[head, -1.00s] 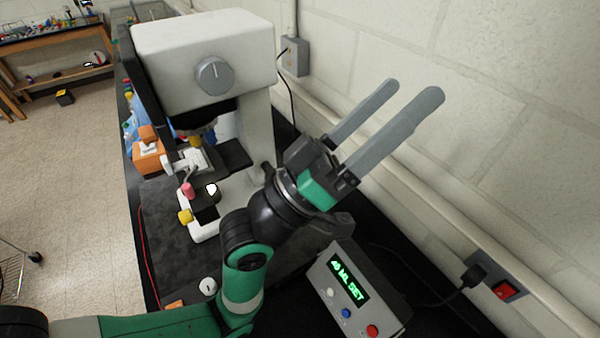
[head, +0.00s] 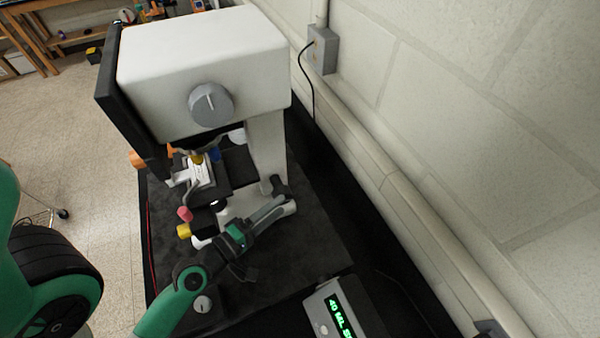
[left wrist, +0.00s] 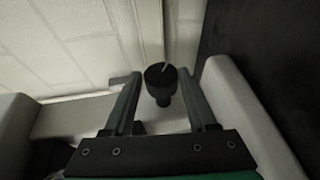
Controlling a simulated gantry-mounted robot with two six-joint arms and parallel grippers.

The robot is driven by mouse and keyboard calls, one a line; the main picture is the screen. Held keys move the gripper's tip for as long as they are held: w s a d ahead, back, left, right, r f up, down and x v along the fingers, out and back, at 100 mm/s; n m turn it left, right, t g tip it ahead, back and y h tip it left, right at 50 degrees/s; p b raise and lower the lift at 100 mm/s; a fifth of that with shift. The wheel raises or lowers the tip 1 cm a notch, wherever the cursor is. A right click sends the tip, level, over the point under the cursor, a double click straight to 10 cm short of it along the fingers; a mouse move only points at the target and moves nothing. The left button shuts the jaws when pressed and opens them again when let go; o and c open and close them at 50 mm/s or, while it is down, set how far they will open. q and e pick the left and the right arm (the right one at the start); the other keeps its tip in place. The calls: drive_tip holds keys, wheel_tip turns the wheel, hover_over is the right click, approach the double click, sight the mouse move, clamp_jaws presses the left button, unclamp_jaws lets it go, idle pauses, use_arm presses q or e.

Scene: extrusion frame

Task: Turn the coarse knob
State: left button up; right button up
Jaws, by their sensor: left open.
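A black knob (head: 276,186) sticks out low on the side of the white microscope (head: 200,62), near the foot of its column. My left gripper (head: 282,205) is just in front of it, low beside the base. In the left wrist view the black knob (left wrist: 161,78), with a white mark on its face, lies between my two open fingers, with gaps visible on both sides. Whether the fingertips reach past the knob is hard to tell. A large grey dial (head: 211,104) with a white line is on the microscope's upper housing. My right gripper is not in view.
A grey box with a green display (head: 334,316) stands at the front right. A pink knob (head: 185,213) and a yellow knob (head: 184,231) sit left of my gripper. The wall with its pipe runs along the right. The dark mat (head: 310,240) right of the gripper is clear.

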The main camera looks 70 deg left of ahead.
sight(289, 190)
use_arm(q)
drive_tip(key=w+a+p, duration=0.1)
drive_tip(key=a+p, duration=0.1)
drive_tip(key=a, duration=0.1)
drive_tip(key=shift+w+r, duration=0.1)
drive_tip(key=shift+w, duration=0.3)
drive_tip(key=p+x, duration=0.1)
drive_tip(key=x, duration=0.3)
drive_tip(key=shift+d, duration=0.15)
drive_tip(key=shift+w+f, duration=0.3)
drive_tip(key=shift+w, duration=0.1)
drive_tip(key=c, duration=1.3)
drive_tip(key=shift+c, duration=0.2)
